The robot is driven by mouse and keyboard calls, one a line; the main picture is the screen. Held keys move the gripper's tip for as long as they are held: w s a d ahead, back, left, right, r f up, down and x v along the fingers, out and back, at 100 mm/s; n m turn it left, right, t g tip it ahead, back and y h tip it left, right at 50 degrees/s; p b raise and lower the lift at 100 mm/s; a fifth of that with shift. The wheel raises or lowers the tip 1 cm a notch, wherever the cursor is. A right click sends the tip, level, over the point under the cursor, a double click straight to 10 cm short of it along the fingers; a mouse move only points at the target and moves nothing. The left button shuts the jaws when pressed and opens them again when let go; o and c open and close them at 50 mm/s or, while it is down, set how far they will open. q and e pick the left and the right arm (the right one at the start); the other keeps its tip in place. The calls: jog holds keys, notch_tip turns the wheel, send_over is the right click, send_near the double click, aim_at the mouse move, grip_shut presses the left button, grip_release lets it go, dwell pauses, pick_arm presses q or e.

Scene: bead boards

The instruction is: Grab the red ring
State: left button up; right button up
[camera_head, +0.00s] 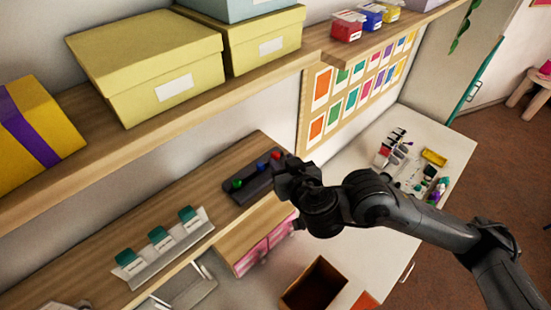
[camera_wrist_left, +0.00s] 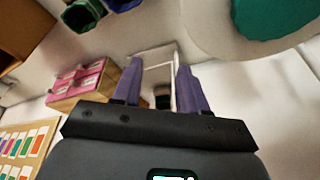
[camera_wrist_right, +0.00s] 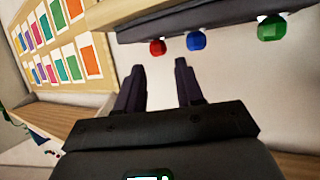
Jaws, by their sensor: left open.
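The red ring (camera_head: 276,155) is a small red piece at the right end of a dark rack (camera_head: 254,180) on the wooden shelf. It also shows in the right wrist view (camera_wrist_right: 157,47), just beyond the fingertips. Blue (camera_wrist_right: 195,41) and green (camera_wrist_right: 271,28) pieces are on the same rack. My right gripper (camera_wrist_right: 160,68) is open and empty, its fingers apart, pointing toward the red ring. In the head view the hand is beside the rack's right end. My left gripper (camera_wrist_left: 159,67) is open and empty; it is outside the head view.
Yellow boxes (camera_head: 145,65) stand on the upper shelf, left of my right arm. A tray with teal-topped pieces (camera_head: 160,244) is on the lower shelf at left. Pink drawers (camera_head: 265,248) are below the rack. An open brown box (camera_head: 314,288) sits at the bottom.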

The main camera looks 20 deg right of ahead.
aim_at(277, 156)
jog(key=b+x, duration=0.1)
jog(key=x, duration=0.2)
jog(key=shift+s+d+f, duration=0.1)
jog(key=shift+f, duration=0.1)
jog(key=shift+w+f+b, duration=0.25)
jog(key=shift+w+b, duration=0.2)
jog(key=shift+w, duration=0.25)
jog(key=shift+c, duration=0.2)
grip_shut()
